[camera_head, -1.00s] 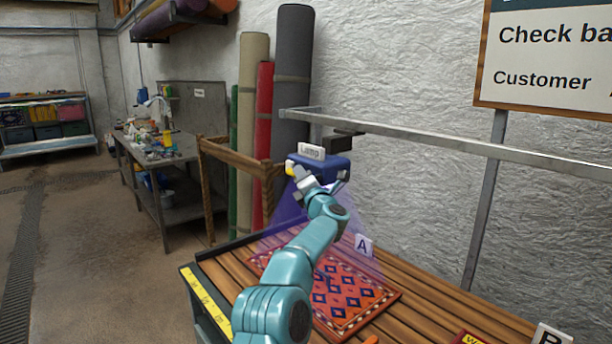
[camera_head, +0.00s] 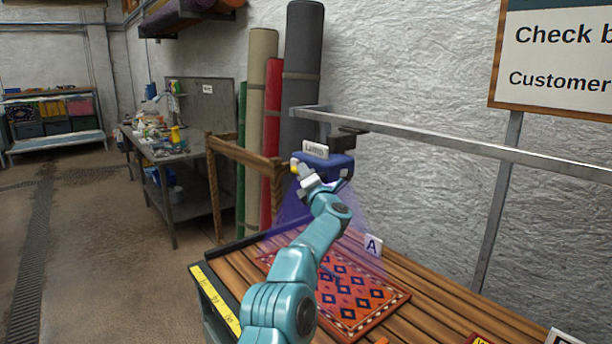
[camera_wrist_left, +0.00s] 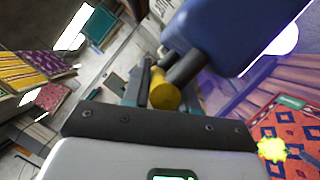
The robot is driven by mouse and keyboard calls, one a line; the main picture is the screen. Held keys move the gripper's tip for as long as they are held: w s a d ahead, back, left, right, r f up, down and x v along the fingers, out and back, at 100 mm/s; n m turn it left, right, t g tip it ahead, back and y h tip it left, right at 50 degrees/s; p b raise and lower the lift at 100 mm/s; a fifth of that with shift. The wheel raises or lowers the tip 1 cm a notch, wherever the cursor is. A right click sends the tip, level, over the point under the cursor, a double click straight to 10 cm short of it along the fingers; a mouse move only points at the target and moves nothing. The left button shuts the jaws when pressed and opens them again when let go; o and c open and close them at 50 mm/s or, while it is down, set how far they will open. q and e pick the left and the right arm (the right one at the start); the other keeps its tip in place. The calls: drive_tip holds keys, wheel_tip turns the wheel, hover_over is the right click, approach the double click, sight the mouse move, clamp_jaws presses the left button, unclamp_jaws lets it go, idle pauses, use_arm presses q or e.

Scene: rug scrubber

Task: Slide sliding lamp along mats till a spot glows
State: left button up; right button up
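The sliding lamp (camera_head: 325,163), a blue housing with a white "Lamp" label, hangs from a metal rail and casts a violet beam down. My left gripper (camera_head: 304,178) is at its near side. In the left wrist view the lamp's yellow-tipped handle (camera_wrist_left: 165,95) sits between the fingers of the left gripper (camera_wrist_left: 160,88), which look closed on it. Under the beam lies a red patterned mat (camera_head: 359,303) by a card marked A (camera_head: 373,246). In the left wrist view a bright yellow-green spot (camera_wrist_left: 272,149) glows on the red mat (camera_wrist_left: 290,128). My right gripper is not in view.
The rail (camera_head: 440,144) runs right above the slatted table (camera_head: 433,313), with a post (camera_head: 500,205) behind. A yellow ruler strip (camera_head: 215,300) marks the table's left edge. Rolled rugs (camera_head: 300,75) and a wooden frame (camera_head: 218,190) stand behind.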

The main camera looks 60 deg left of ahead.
use_arm(q)
drive_tip(key=shift+d+f, duration=0.1)
drive_tip(key=shift+f, duration=0.05)
drive_tip(key=b+v, duration=0.9)
drive_tip(key=v, duration=0.7)
drive_tip(key=shift+b, duration=0.3)
drive_tip(key=shift+d, duration=0.1)
